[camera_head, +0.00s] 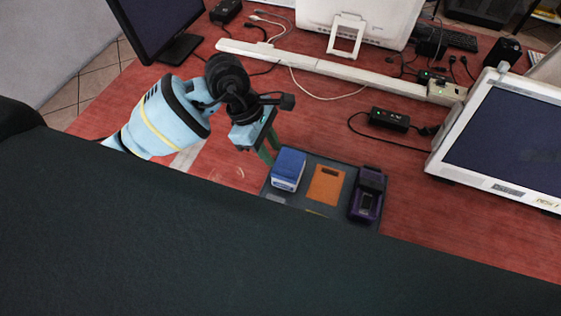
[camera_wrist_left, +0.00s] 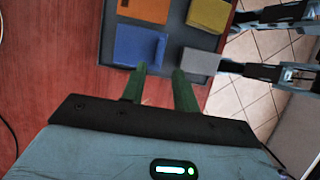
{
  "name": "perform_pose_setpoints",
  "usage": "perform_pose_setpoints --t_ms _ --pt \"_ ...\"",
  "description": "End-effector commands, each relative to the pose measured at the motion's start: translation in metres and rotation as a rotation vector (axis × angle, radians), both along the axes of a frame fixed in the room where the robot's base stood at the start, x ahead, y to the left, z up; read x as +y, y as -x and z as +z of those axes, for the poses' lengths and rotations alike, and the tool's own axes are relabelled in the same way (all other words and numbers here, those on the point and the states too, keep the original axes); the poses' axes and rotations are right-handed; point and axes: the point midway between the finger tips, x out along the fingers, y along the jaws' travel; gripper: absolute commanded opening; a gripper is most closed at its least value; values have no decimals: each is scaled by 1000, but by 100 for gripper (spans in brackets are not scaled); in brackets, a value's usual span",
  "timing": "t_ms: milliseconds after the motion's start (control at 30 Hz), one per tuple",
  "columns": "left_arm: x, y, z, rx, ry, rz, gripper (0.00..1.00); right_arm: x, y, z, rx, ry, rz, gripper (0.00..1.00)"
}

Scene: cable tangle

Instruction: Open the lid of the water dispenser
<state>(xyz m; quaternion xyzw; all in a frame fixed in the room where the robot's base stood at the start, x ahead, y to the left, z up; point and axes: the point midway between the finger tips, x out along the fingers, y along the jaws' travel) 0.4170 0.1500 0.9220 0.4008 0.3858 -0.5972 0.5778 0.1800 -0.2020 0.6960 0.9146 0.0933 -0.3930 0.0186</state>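I see no water dispenser or lid that I can make out in either view. A grey block (camera_wrist_left: 201,61) is close to the right finger. My right gripper is not recognisable in either view.
The tray also holds an orange piece (camera_head: 326,185), a purple device (camera_head: 367,194) and a yellow block (camera_wrist_left: 209,14). Monitors (camera_head: 510,135), a white cable duct (camera_head: 320,68) and a black adapter with cables (camera_head: 389,119) occupy the red table (camera_head: 300,118). Bare table lies behind the tray.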

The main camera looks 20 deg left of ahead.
Motion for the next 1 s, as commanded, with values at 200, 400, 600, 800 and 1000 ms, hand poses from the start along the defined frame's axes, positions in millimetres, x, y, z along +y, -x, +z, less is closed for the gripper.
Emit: perform_pose_setpoints --t_ms 200,400,600,800,1000 --pt "-14 1 -31 6 2 1 30 -1 -1 0 -2 4 4 36" --pt "-23 1 -53 4 3 1 30 -1 -1 1 -3 4 4 36" --pt "-25 1 -61 1 1 1 30 0 -2 1 -4 1 0 36" --pt "-25 1 -61 1 1 0 30 2 -3 1 -5 -5 -6 36" --pt "-26 1 -61 1 1 1 6 2 -3 1 -5 -6 -7 36"
